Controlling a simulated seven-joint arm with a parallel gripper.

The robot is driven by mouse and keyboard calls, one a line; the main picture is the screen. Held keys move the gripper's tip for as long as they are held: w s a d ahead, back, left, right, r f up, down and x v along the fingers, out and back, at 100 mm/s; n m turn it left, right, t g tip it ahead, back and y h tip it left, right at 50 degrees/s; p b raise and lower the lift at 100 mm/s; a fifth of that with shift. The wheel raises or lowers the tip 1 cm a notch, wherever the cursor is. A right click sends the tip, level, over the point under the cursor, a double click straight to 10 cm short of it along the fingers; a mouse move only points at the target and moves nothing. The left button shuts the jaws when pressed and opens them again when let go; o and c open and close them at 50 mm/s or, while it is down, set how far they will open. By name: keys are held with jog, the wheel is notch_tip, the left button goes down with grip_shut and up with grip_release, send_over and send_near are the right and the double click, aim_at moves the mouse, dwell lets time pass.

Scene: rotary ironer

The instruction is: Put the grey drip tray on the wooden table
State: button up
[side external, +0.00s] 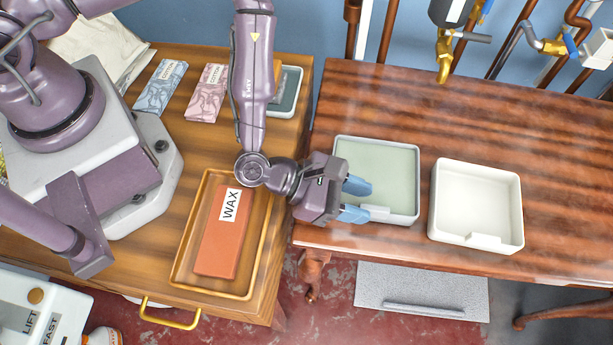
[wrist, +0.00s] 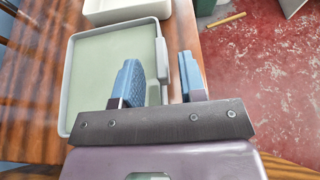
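The grey drip tray (side external: 375,165), shallow with a pale green inside, lies flat on the reddish wooden table (side external: 545,120), near its left front. It also shows in the wrist view (wrist: 100,75). My gripper (side external: 362,201) is at the tray's front wall, with its blue fingers apart. In the wrist view, the gripper (wrist: 162,72) has one finger over the inside of the tray and the other outside, with the wall and its small tab between them. A clear gap shows on the outer finger's side. Whether the inner finger touches the wall is not clear.
A white tray (side external: 475,203) stands close to the right of the grey one. Pipes and taps (side external: 444,50) are at the back. A wooden cabinet at left holds a tray (side external: 265,250) with a wax block (side external: 223,235). A grey slab (side external: 422,290) is below the table's front edge.

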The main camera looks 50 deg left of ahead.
jog(key=v, duration=1.1)
jog(key=w+a+r+m+g+y, duration=0.2)
jog(key=w+a+r+m+y, duration=0.3)
jog(key=a+m, duration=0.4)
jog(key=w+a+r+m+g+y, duration=0.15)
jog(key=w+a+r+m, duration=0.4)
jog(key=m, duration=0.55)
jog(key=s+a+r+m+y, duration=0.1)
jog(key=s+a+r+m, duration=0.2)
jog(key=s+r, duration=0.4)
jog(key=s+a+r+m+y, duration=0.2)
jog(key=s+a+r+m, duration=0.2)
jog(key=s+r, duration=0.3)
notch_tip(320, 180, up, 6)
jog(key=shift+a+f, duration=0.1)
jog(key=shift+a, duration=0.15)
